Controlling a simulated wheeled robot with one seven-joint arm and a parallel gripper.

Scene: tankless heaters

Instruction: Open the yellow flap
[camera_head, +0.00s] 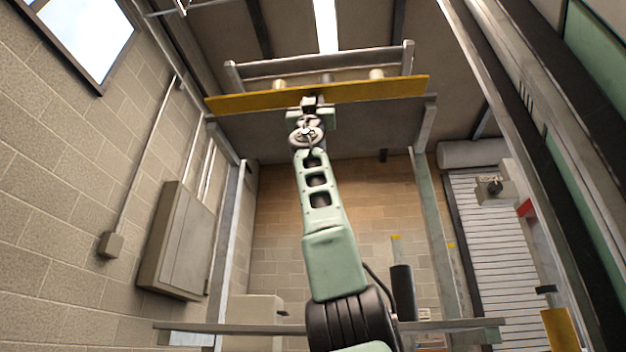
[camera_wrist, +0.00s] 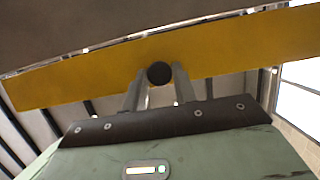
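The yellow flap (camera_head: 375,90) is a long yellow board high up in the head view, running across the overhead frame and slightly higher at its right end. In the wrist view the yellow flap (camera_wrist: 240,48) crosses the picture just beyond my fingers. A dark round knob (camera_wrist: 159,73) stands out in front of it. My gripper (camera_wrist: 160,80) has one finger on each side of the knob; whether they touch it is unclear. In the head view my gripper (camera_head: 309,103) is at the flap's lower edge near its middle, its fingers too small to judge.
A grey panel (camera_head: 265,135) lies below the flap, between grey uprights (camera_head: 427,190) left and right. A grey wall cabinet (camera_head: 180,240) is on the left block wall. A grey rail (camera_head: 240,328) crosses low in front. A shutter (camera_head: 490,230) is at the right.

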